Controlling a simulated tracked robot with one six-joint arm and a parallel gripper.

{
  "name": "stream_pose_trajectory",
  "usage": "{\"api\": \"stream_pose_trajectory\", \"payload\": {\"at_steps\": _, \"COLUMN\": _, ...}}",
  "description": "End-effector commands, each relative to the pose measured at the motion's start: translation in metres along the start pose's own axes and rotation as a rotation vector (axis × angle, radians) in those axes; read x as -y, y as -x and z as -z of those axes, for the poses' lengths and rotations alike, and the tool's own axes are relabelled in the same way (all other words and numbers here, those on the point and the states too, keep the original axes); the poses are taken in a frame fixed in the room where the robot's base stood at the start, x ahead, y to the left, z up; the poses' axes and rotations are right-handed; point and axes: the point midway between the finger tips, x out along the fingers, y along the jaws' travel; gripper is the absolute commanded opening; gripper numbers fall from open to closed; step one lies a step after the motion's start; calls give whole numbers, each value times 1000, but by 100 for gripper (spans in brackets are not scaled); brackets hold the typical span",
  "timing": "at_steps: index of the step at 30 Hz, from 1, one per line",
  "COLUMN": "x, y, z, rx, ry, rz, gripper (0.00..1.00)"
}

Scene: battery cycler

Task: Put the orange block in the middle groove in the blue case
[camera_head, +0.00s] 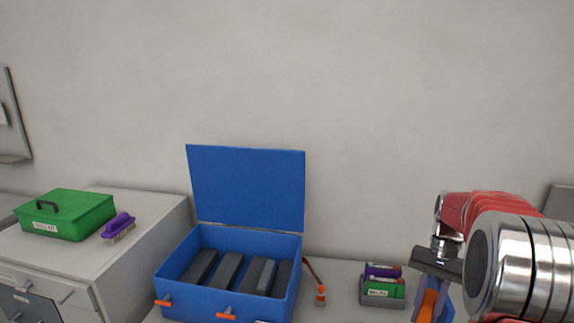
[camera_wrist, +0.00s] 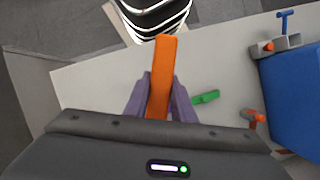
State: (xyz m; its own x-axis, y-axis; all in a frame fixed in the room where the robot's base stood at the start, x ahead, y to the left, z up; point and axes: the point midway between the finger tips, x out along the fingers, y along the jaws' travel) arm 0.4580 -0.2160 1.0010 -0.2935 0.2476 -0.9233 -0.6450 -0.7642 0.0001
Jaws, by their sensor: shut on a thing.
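The blue case (camera_head: 296,246) stands with its lid (camera_head: 246,187) up in the head view. Dark ribs (camera_head: 228,271) run inside it with grooves between them. In the wrist view a part of the blue case (camera_wrist: 290,100) shows at the right edge. My gripper (camera_wrist: 161,100) is shut on the orange block (camera_wrist: 164,75), with a purple finger on each side of it. In the head view my gripper (camera_head: 430,300) is right of the case, and only a sliver of orange shows between the fingers. The block is apart from the case.
A grey holder (camera_head: 372,300) with purple and green packs stands between the case and my gripper. An orange-tipped cable (camera_head: 320,290) lies beside the case. A green box (camera_head: 65,214) and purple brush (camera_head: 118,226) are on the left cabinet. In the wrist view a green piece (camera_wrist: 206,97) lies on the table.

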Motion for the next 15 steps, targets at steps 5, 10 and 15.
{"api": "stream_pose_trajectory", "payload": {"at_steps": 5, "x": 47, "y": -7, "z": 11, "rx": 0, "ry": 188, "rz": -79, "gripper": 0}}
{"api": "stream_pose_trajectory", "payload": {"at_steps": 10, "x": 93, "y": -20, "z": 17, "rx": 1, "ry": 338, "rz": -141, "gripper": 0}}
{"api": "stream_pose_trajectory", "payload": {"at_steps": 15, "x": 143, "y": -39, "z": 16, "rx": 1, "ry": 454, "rz": -190, "gripper": 0}}
